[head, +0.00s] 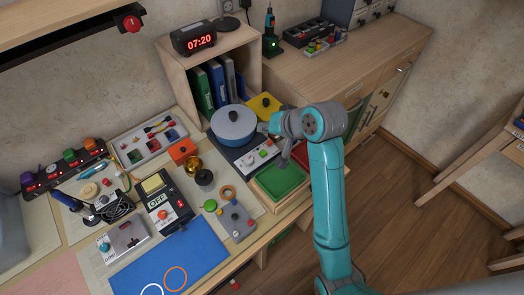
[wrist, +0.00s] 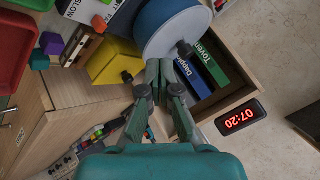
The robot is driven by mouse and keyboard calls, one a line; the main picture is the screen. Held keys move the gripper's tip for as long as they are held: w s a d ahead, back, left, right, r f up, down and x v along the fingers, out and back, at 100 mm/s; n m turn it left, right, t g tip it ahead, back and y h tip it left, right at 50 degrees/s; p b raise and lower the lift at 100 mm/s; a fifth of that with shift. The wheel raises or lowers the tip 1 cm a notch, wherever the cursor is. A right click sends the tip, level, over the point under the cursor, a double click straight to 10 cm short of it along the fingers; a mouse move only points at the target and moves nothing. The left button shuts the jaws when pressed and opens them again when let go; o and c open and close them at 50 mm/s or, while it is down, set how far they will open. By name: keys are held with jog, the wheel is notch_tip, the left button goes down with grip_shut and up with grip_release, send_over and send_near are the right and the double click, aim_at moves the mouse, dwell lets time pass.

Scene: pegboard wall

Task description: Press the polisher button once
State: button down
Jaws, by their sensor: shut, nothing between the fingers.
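A blue drum with a grey lid and black knob (head: 233,124) stands on a white-and-black base (head: 243,162). The base carries small green, white and red controls. No polisher label is readable, but this drum unit looks most like it. My gripper (head: 266,127) is at the drum's right side in the head view, above the base's back right end. In the wrist view its fingers (wrist: 159,66) are together and empty, pointing toward the drum. Contact cannot be told.
A yellow block with a black knob (head: 264,107) is behind my gripper. A green tray (head: 280,181) lies in front. A wooden shelf with binders and a clock (head: 194,38) rises behind. A device reading OFF (head: 165,200) stands to the left among several small devices.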

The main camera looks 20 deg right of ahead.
aim_at(265, 153)
jog(key=shift+f, duration=4.35)
jog(key=shift+f, duration=0.1)
jog(key=shift+f, duration=0.35)
jog(key=shift+f, duration=0.5)
jog(key=shift+r, duration=0.95)
jog(key=shift+r, duration=2.5)
